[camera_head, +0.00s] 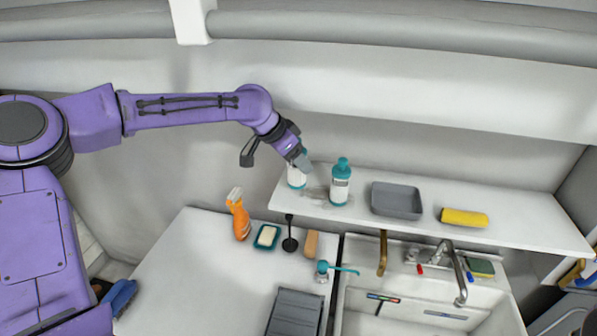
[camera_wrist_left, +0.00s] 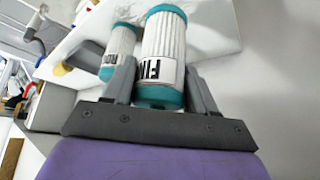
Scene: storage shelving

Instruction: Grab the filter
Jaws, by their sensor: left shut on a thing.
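The filter (camera_wrist_left: 165,45) is a white ribbed cylinder with teal end caps and a dark-lettered label. In the left wrist view it lies between the two grey fingers of my left gripper (camera_wrist_left: 160,78), which is shut on it. In the head view my left gripper (camera_head: 301,160) reaches down from the left over the filter (camera_head: 297,178), at the left end of the white shelf. The gripper and arm hide part of it. I cannot tell whether it still touches the shelf. My right gripper is not in view.
Below are an orange spray bottle (camera_head: 238,215), a soap dish (camera_head: 266,237) and a sink (camera_head: 410,312).

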